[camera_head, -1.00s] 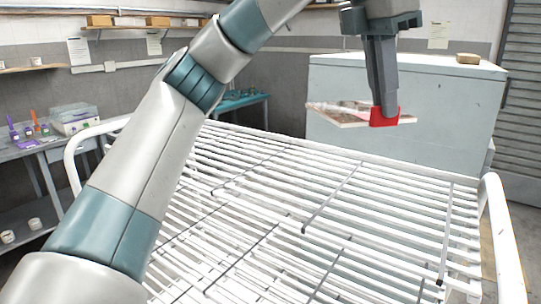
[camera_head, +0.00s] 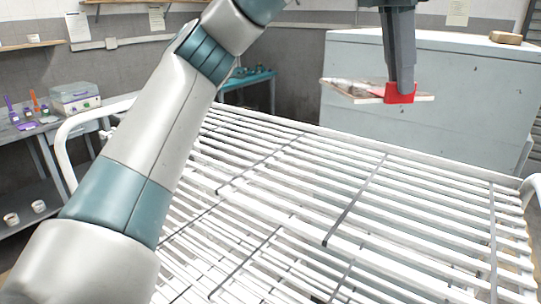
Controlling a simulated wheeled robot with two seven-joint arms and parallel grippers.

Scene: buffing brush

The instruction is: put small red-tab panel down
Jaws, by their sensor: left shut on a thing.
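The small panel (camera_head: 350,91) is a thin, pale board with a brownish top and a red tab (camera_head: 400,93) on its near edge. My left gripper (camera_head: 400,88) points down from the top right and is shut on the panel at the red tab. The panel is held roughly level in the air, in front of a grey cabinet and above the far side of a white slatted rack (camera_head: 330,180). My right gripper does not show.
The rack's slats are bare, with several thin dark rods across them. A curved white rail (camera_head: 68,150) bounds its left end. The grey cabinet (camera_head: 460,110) stands behind, with a small block (camera_head: 506,38) on top. A side bench with bottles and a clear box (camera_head: 75,96) is at left.

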